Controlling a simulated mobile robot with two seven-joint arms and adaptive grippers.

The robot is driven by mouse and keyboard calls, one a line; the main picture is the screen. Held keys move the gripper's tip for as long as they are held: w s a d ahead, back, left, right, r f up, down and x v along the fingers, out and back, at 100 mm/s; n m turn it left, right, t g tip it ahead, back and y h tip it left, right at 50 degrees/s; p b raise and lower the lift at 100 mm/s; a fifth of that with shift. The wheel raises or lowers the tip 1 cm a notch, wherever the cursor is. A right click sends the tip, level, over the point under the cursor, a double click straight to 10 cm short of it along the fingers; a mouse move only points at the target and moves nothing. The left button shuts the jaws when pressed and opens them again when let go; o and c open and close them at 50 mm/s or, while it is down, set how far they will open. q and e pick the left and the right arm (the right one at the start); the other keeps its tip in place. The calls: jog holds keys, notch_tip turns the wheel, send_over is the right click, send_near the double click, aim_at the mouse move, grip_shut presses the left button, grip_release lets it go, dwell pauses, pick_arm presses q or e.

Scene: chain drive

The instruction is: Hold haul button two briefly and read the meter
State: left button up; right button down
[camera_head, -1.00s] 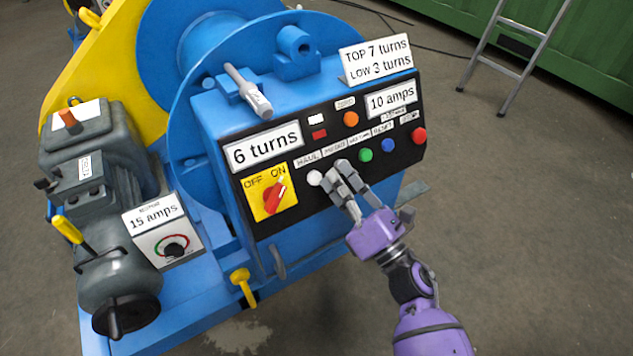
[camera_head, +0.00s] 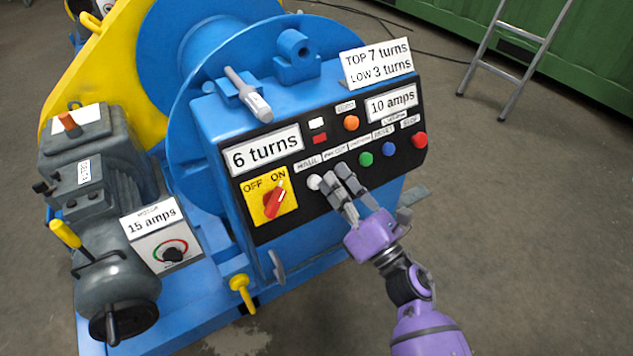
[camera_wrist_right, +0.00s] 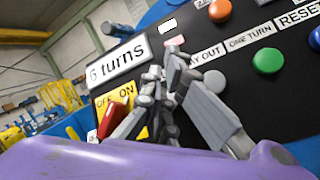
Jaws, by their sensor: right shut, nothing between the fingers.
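The white haul button (camera_head: 314,182) sits on the black control panel (camera_head: 285,226) under the HAUL label. My right gripper (camera_head: 336,177) is shut and empty, its fingertips just right of this button and close to the panel. I cannot tell whether they touch the panel. In the wrist view the right gripper (camera_wrist_right: 165,70) covers part of the panel, and a grey round button (camera_wrist_right: 213,82) shows beside its right finger. My left gripper is out of view.
The red switch (camera_head: 275,199) points toward ON. Orange (camera_head: 351,123), green (camera_head: 366,159), blue (camera_head: 389,149) and red (camera_head: 419,140) buttons lie to the right. Signs read "6 turns" (camera_head: 265,150) and "10 amps" (camera_head: 391,103). A ladder (camera_head: 515,55) stands at the back right.

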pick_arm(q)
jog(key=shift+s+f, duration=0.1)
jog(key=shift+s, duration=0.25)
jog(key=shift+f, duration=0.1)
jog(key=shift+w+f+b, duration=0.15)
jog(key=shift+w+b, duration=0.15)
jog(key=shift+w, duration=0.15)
pick_arm(e)
jog(key=shift+w+a+f, duration=0.15)
jog(key=shift+w+a, duration=0.1)
jog(key=shift+w, duration=0.05)
